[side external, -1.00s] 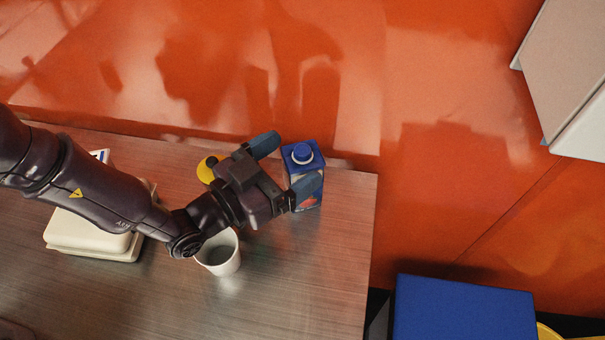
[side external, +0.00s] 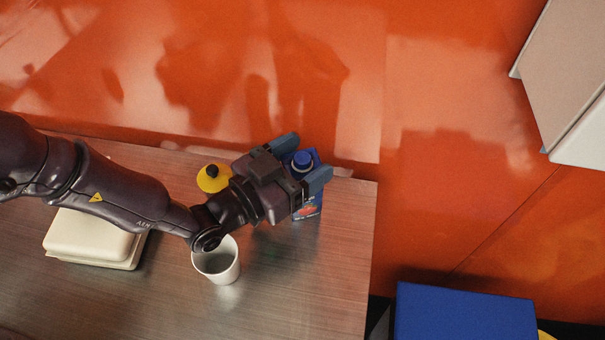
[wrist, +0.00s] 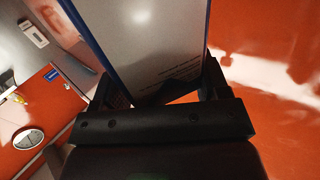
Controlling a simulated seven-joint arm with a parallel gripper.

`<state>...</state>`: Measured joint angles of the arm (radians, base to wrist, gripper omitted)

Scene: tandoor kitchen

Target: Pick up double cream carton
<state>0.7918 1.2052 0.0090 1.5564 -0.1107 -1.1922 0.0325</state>
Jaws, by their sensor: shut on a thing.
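The double cream carton (side external: 307,207) is blue with a blue screw cap and a red picture low on its side. It stands upright near the right end of the metal counter, by the orange wall. My gripper (side external: 303,164) is shut on the carton's upper part, one blue-grey finger on each side, with the cap showing between them. In the wrist view the carton (wrist: 155,40) fills the space between the fingers, showing a pale face with blue edges. My gripper hides part of the carton in the side view, and I cannot tell whether its base touches the counter.
A white cup (side external: 217,263) stands in front of my wrist. A yellow item with a dark knob (side external: 213,178) is behind it. A cream lidded box (side external: 95,240) sits at the left. The counter's front right is clear. A blue box (side external: 465,312) is beyond the counter's right edge.

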